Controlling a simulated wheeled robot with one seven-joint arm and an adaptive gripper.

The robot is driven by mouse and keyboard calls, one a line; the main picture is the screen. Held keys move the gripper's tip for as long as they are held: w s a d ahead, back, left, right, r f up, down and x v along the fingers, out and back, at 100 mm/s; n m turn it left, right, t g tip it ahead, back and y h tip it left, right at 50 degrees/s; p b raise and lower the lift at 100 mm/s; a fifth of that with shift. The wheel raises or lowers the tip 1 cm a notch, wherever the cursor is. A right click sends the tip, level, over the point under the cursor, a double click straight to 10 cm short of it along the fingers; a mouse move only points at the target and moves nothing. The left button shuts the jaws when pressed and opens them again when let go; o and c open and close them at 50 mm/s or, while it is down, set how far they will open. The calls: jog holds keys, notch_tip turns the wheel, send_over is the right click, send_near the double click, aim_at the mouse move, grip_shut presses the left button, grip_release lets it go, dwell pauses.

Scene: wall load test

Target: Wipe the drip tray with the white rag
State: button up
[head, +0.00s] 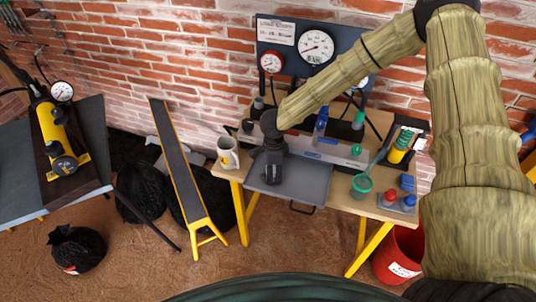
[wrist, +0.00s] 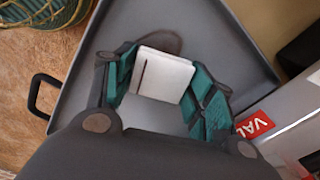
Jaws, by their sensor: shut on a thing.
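The grey drip tray (head: 312,183) lies on the front of the workbench, its black handle (head: 302,208) at the near edge. The tray (wrist: 230,50) fills much of the wrist view. My gripper (head: 272,180) is over the left part of the tray, pointing down. In the wrist view my gripper (wrist: 160,85) is shut on the white rag (wrist: 162,75), a folded white block with a dark line, between teal pads. A dark spot (wrist: 163,42) shows on the tray just beyond the rag. I cannot tell whether the rag touches the tray. The head view hides the rag.
A mug (head: 228,153) stands left of the tray. A gauge board (head: 290,60) stands behind.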

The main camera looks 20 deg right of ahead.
notch_tip(320, 180, up, 4)
jog(key=p, duration=0.3)
jog(key=shift+r, duration=0.25)
notch_tip(320, 180, up, 2)
jog(key=shift+w+a+p, duration=0.1)
jog(key=shift+p, duration=1.1)
jog(key=shift+r+p, duration=0.8)
jog(key=shift+r, duration=0.15)
jog(key=shift+f, duration=0.1)
